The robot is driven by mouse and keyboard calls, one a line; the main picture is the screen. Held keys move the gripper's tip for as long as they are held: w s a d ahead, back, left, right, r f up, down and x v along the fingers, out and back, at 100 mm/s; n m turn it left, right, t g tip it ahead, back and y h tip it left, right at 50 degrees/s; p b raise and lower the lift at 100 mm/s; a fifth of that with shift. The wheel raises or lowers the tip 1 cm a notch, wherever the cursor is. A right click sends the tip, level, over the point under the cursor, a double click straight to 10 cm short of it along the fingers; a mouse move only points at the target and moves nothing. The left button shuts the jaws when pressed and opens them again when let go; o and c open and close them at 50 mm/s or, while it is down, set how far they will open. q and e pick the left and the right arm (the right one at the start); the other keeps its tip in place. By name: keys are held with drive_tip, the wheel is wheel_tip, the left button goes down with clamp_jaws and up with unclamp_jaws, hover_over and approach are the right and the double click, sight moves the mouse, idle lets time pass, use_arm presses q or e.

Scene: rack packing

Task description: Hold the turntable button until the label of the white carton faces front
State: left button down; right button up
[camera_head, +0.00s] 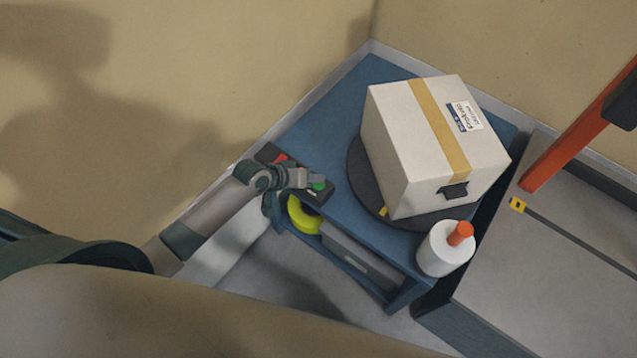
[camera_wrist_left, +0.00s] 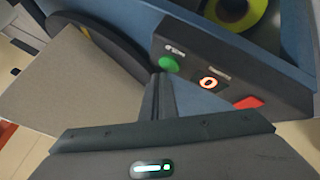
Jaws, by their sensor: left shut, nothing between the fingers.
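The white carton (camera_head: 395,130) sits on a dark round turntable (camera_head: 357,172) on a blue cart. Tan tape crosses its top, and a white and blue label (camera_head: 465,116) shows on its top, near the right edge. A dark handle hole shows on its lower side face. The control box (camera_wrist_left: 225,84) carries a green button (camera_wrist_left: 169,64), a lit orange-ringed control (camera_wrist_left: 208,83) and a red button (camera_wrist_left: 248,102). My left gripper (camera_wrist_left: 160,80) is shut and empty, its tips right by the green button; I cannot tell whether they touch it. My right gripper is out of view.
A white roll with an orange core (camera_head: 440,250) stands at the cart's (camera_head: 375,75) front corner. A yellow-green roll (camera_head: 303,215) sits on the shelf below. A grey platform (camera_head: 560,260) and an orange post (camera_head: 575,130) are at the right. Walls close in behind.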

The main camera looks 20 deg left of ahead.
sight(315, 186)
use_arm(q)
drive_tip(key=shift+f, duration=0.8)
idle(2.1)
drive_tip(key=shift+r, duration=0.1)
idle(1.4)
drive_tip(key=shift+r+p, duration=0.75)
drive_tip(key=shift+r, duration=0.05)
drive_tip(key=shift+r, duration=0.15)
wheel_tip(315, 186, up, 5)
drive_tip(key=p, duration=0.5)
idle(1.1)
